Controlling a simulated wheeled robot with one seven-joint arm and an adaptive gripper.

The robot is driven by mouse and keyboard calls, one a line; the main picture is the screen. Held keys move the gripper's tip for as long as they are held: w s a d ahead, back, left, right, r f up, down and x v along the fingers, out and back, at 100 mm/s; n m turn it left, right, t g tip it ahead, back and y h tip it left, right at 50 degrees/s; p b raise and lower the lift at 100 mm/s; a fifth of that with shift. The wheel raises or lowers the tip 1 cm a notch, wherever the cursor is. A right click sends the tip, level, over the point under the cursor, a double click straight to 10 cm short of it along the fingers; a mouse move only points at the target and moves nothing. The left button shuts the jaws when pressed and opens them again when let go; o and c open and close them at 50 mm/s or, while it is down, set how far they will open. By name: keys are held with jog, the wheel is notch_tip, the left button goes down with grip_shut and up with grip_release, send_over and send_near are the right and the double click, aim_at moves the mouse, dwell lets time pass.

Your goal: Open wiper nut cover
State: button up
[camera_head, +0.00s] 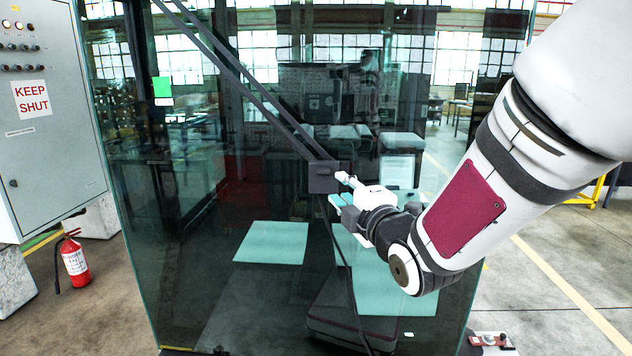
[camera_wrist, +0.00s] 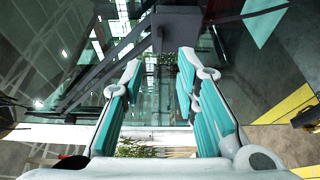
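The wiper nut cover appears to be the dark box-shaped piece (camera_head: 325,177) at the lower end of the wiper arm (camera_head: 235,70), in front of the cab glass. In the wrist view a dark block (camera_wrist: 176,18) at the top, where the bars meet, looks like the same piece. My gripper (camera_head: 342,190) is just right of the box, its fingertips close to it; I cannot tell whether they touch. In the wrist view my gripper (camera_wrist: 160,66) shows two teal-padded fingers apart, with nothing between them. The box lies beyond the fingertips.
The large glass pane (camera_head: 200,280) stands behind the wiper. A dark hose (camera_head: 345,265) hangs below the box. At left are a grey cabinet (camera_head: 45,130) with a KEEP SHUT sign and a red fire extinguisher (camera_head: 75,260). Floor at right is mostly clear.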

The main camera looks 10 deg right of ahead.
aim_at(325, 172)
jog(key=shift+w+a+b, duration=0.2)
jog(key=shift+w, duration=2.25)
jog(key=shift+w+a+b, duration=0.15)
jog(key=shift+w, duration=2.25)
jog(key=shift+c, duration=0.3)
grip_shut()
